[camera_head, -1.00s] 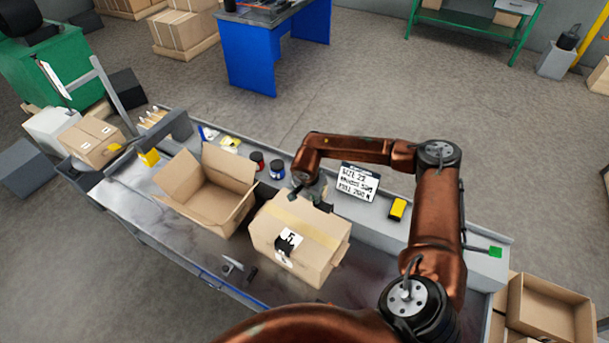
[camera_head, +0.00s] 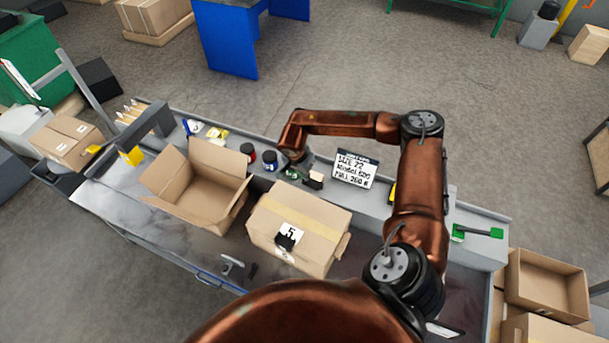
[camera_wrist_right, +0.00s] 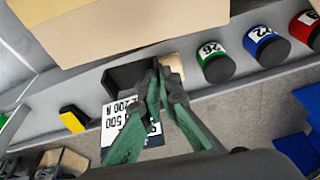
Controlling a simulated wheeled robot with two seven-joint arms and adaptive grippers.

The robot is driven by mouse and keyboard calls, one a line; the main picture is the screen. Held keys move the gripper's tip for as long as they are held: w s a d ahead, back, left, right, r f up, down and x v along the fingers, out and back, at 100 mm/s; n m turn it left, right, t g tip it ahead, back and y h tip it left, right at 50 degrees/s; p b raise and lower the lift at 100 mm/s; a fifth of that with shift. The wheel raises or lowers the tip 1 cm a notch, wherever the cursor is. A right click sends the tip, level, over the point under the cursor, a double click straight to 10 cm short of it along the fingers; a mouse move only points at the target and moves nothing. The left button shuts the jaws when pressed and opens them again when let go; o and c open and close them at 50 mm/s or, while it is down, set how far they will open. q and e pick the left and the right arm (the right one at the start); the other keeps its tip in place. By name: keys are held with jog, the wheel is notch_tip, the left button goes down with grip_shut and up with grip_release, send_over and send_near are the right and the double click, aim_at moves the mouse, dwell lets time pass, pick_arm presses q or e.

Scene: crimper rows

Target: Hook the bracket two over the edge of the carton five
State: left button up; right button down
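Carton five (camera_head: 318,215) is a closed tan carton with a white "5" label, standing on the bench; a small black piece sits against its labelled face. My right gripper (camera_head: 303,171) is beyond its far edge. In the right wrist view the green fingers (camera_wrist_right: 163,85) are close together on a dark angular piece with a tan face, which I take for bracket two (camera_wrist_right: 125,75). Its tan face also shows in the head view (camera_head: 316,178). No number is readable on it. It looks apart from the carton, whose edge (camera_wrist_right: 130,30) is above it in the wrist view. My left gripper is out of view.
An open carton (camera_head: 205,190) stands left of carton five. Small labelled jars (camera_head: 270,161) and a written sign (camera_head: 354,168) are behind. A grey metal piece (camera_head: 232,265) lies in front. Empty cartons (camera_head: 545,285) are at the right.

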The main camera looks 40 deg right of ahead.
aim_at(305, 183)
jog(key=shift+s+f+b, duration=0.3)
jog(key=shift+f, duration=0.45)
jog(key=shift+w+f+b, duration=0.15)
jog(key=shift+f+b, duration=0.2)
jog(key=shift+b, duration=0.05)
jog(key=shift+f+b, duration=0.55)
jog(key=shift+f, duration=0.45)
jog(key=shift+f+b, duration=0.55)
jog(key=shift+f, duration=0.1)
jog(key=shift+f+b, duration=0.55)
jog(key=shift+f, duration=0.25)
jog(key=shift+f+b, duration=0.55)
jog(key=shift+f, duration=0.55)
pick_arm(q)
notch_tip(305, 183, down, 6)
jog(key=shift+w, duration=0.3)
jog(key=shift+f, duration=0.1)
pick_arm(e)
jog(key=c, duration=2.6)
grip_release()
jog(key=shift+c, duration=0.2)
jog(key=o, duration=0.6)
jog(key=shift+c, duration=0.2)
